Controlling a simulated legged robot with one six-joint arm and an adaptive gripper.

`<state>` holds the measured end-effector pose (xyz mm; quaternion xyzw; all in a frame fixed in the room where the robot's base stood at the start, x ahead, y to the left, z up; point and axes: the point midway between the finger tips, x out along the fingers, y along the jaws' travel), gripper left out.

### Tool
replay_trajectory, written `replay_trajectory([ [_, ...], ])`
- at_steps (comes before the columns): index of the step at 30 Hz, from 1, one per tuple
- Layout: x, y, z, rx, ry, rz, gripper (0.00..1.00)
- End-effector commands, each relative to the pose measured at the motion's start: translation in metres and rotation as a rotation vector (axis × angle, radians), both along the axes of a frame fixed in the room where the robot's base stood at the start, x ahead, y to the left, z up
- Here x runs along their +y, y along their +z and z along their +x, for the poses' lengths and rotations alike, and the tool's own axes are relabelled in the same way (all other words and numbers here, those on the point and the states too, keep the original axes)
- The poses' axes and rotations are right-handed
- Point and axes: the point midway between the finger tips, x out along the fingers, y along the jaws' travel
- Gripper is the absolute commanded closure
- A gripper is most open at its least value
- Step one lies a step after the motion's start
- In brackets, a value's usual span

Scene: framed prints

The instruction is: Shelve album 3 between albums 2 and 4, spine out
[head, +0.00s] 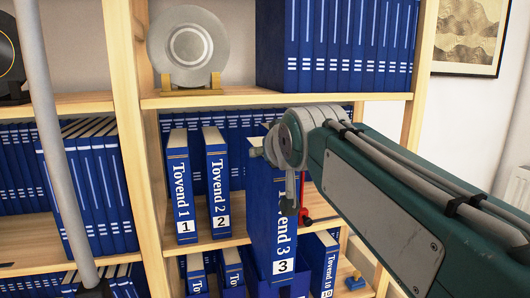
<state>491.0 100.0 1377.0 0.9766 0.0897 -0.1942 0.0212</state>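Album 3 (271,215) is a tall blue volume marked "Tovend 3", its numbered spine facing me. It is upright with a slight lean, in front of the middle shelf, and overlaps the shelf's front edge in the picture. Album 1 (182,190) and album 2 (216,185) stand on that shelf to its left, spines out, with a small space between them. Album 4 is not visible; album 3 and my arm cover that part of the shelf. My gripper (290,200) is at album 3's upper right side and appears shut on it; its fingers are partly hidden.
The wooden middle shelf (207,243) has a row of blue volumes at its back. A small red object (305,192) shows beside album 3. A grey plate (188,46) on a stand is above. More albums (231,269) stand below. A grey pole (55,140) crosses the left side.

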Motion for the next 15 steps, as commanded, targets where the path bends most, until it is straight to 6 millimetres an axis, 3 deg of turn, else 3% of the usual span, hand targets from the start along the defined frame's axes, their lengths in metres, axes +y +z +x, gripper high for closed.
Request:
replay_trajectory([
  [15,0.0041,0.0015,0.0053,-0.005,0.000,-0.002,0.93],
])
